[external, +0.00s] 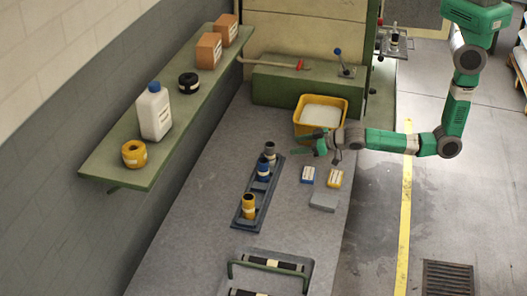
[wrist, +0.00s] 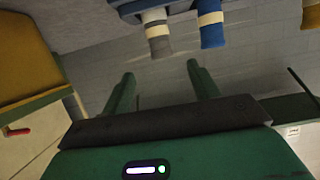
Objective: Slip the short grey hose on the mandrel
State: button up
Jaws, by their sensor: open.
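The short grey hose (external: 270,149) stands at the far end of a dark rack (external: 262,202) on the bench. In the wrist view, the grey hose (wrist: 157,32) has a pale band and sits at the top, ahead of my fingers. My gripper (external: 309,146) is open and empty, just right of the grey hose and apart from it. Its two green fingers (wrist: 162,78) show spread in the wrist view. I cannot clearly identify the mandrel; a small fixture (external: 394,42) at the green machine's side is too small to tell.
A blue hose (external: 263,169) and a yellow hose (external: 249,206) share the rack. A yellow bin (external: 321,98) stands behind my gripper. Two small boxes (external: 335,178) and a grey block (external: 323,201) lie to the right. A green shelf (external: 166,150) runs along the left wall.

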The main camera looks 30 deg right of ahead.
dwell(0.4)
jog(key=w+d+r+m+t+h, duration=0.1)
jog(key=w+d+r+t, duration=0.1)
jog(key=w+d+r, duration=0.55)
jog(key=w+d+r+m+t, duration=0.2)
jog(key=w+r, duration=0.2)
jog(key=r, duration=0.7)
jog(key=w+d+r+m+t+h, duration=0.1)
jog(key=w+d+r+t, duration=0.3)
jog(key=r, duration=0.5)
jog(key=w+d+r+m+t+h, duration=0.2)
jog(key=d+r+t+h, duration=0.1)
jog(key=d+r, duration=1.15)
jog(key=s+d+r+m+t+h, duration=0.1)
jog(key=s+d+r+h, duration=0.1)
jog(key=s+d+r, duration=0.2)
jog(key=s+d+r+m+t+h, duration=0.1)
jog(key=s+d+r+t+h, duration=0.1)
jog(key=d+r, duration=0.7)
jog(key=shift+s+r, duration=0.7)
jog(key=shift+s, duration=0.2)
notch_tip(320, 180, up, 23)
jog(key=p, duration=2.2)
jog(key=shift+p, duration=0.4)
